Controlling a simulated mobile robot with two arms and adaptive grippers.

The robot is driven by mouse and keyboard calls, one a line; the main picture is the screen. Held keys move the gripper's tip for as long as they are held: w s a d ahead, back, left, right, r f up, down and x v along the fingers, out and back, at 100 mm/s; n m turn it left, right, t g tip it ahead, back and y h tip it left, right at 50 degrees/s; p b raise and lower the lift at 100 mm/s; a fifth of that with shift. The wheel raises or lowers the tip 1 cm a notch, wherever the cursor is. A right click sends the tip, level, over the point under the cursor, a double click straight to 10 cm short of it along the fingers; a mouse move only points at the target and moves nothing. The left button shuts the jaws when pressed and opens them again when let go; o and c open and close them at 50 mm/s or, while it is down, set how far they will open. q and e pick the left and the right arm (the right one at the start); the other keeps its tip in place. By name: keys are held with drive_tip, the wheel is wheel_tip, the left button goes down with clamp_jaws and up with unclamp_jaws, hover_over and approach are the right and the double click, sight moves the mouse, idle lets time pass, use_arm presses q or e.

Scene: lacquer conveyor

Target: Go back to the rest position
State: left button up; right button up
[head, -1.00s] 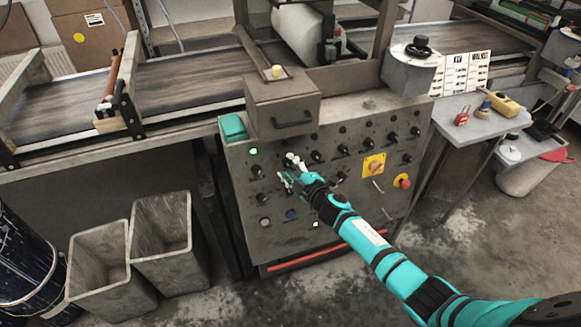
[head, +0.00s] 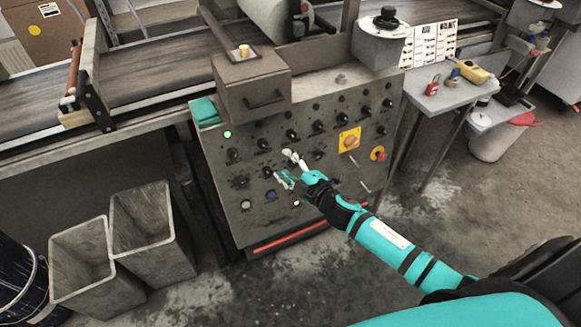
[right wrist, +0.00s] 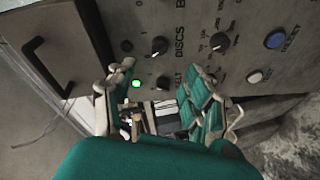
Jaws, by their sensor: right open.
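My right gripper (head: 288,169) is in front of the control panel (head: 225,180) of the conveyor machine, with my teal arm coming in from the lower right. In the right wrist view its two fingers (right wrist: 160,108) are apart with nothing between them. Behind them are black knobs (right wrist: 159,46) labelled DISCS and BELT and a lit green lamp (right wrist: 136,84). A blue RESET button (right wrist: 275,39) is to the right. I cannot tell the exact gap between the fingers and the panel. My left gripper does not show.
Two grey bins (head: 152,212) stand on the floor at the left. A side table (head: 438,98) with a red padlock (head: 432,86) and a yellow device (head: 470,72) is at the right. The belt (head: 150,75) runs behind the panel. Floor in front is clear.

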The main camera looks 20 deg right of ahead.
drive_tip(key=shift+s+d+r, duration=0.1)
drive_tip(key=shift+s+d, duration=0.05)
drive_tip(key=shift+s, duration=0.5)
drive_tip(key=s+d+f+m+g+h, duration=0.1)
drive_tip(key=s+d+f+m+g, duration=0.3)
drive_tip(key=f, duration=0.6)
drive_tip(key=s+a+f+m+g+h, duration=0.1)
drive_tip(key=s+f+h, duration=0.1)
drive_tip(key=s+f, duration=0.55)
drive_tip(key=s+d+f+m+g+h, duration=0.1)
drive_tip(key=s+d+f+m+g, duration=0.2)
drive_tip(key=f, duration=0.8)
drive_tip(key=s+a+f+m+g, duration=0.1)
drive_tip(key=s+f, duration=0.4)
drive_tip(key=s, duration=0.6)
drive_tip(key=s+a+f+m+g, duration=0.2)
drive_tip(key=s+f, duration=0.4)
drive_tip(key=s, duration=0.6)
drive_tip(key=s+a+f+m+g, duration=0.2)
drive_tip(key=s+f, duration=0.3)
drive_tip(key=s, duration=0.6)
drive_tip(key=shift+s+a+f+m+g, duration=0.2)
drive_tip(key=shift+s+f+m+g, duration=0.15)
drive_tip(key=shift+g, duration=0.55)
drive_tip(key=shift+w, duration=0.15)
